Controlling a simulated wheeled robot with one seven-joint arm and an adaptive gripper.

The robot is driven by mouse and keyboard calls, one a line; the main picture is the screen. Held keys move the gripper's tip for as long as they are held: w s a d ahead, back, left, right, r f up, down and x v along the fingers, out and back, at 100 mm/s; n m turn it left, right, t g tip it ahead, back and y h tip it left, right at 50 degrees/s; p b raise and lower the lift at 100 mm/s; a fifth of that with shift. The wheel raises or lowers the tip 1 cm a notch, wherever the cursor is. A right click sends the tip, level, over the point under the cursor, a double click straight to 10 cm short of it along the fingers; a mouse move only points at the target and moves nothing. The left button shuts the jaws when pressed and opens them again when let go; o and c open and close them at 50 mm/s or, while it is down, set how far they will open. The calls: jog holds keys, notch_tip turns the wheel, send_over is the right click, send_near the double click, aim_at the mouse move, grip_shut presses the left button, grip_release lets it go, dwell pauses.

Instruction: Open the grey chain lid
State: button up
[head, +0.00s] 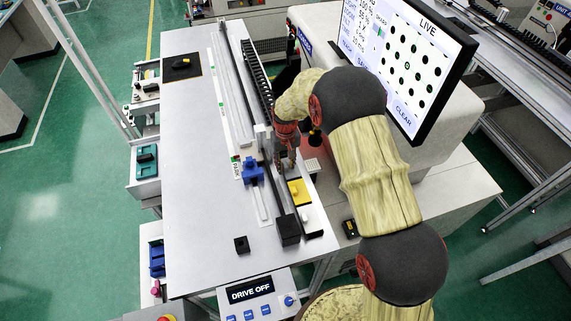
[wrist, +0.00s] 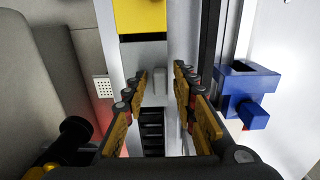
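In the wrist view, a light grey lid (wrist: 152,97) with a small raised tab lies in line with the black slotted chain (wrist: 152,130). The chain also runs along the rail in the head view (head: 257,80). My gripper (wrist: 157,76) is open, with one finger on each side of the grey tab and visible gaps between. I cannot tell how far above the lid the fingertips are. In the head view, my gripper (head: 285,163) is over the rail and hides most of the lid.
A blue block (head: 252,170) stands left of the rail, near my right finger in the wrist view (wrist: 245,95). A yellow block (head: 299,191) and a black block (head: 288,230) lie toward the front. A monitor (head: 410,60) stands to the right. The left tabletop (head: 195,160) is mostly clear.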

jog(key=c, duration=0.6)
grip_shut()
jog(key=shift+d+r, duration=0.1)
jog(key=shift+d, duration=0.05)
jog(key=y+b, duration=0.1)
jog(key=d+y, duration=0.1)
jog(key=shift+w+r+g+y+b, duration=0.2)
jog(key=shift+r+g+y+b, duration=0.1)
jog(key=shift+r+y+b, duration=0.1)
jog(key=y+b, duration=0.1)
jog(key=d+y+b, duration=0.1)
jog(key=b, duration=0.1)
jog(key=shift+w+d+r+y, duration=0.1)
jog(key=shift+r+y, duration=0.2)
jog(key=shift+d+r+g+y+b, duration=0.35)
jog(key=shift+d+g+y+b, duration=0.1)
jog(key=shift+y+b, duration=0.5)
jog(key=shift+r, duration=0.1)
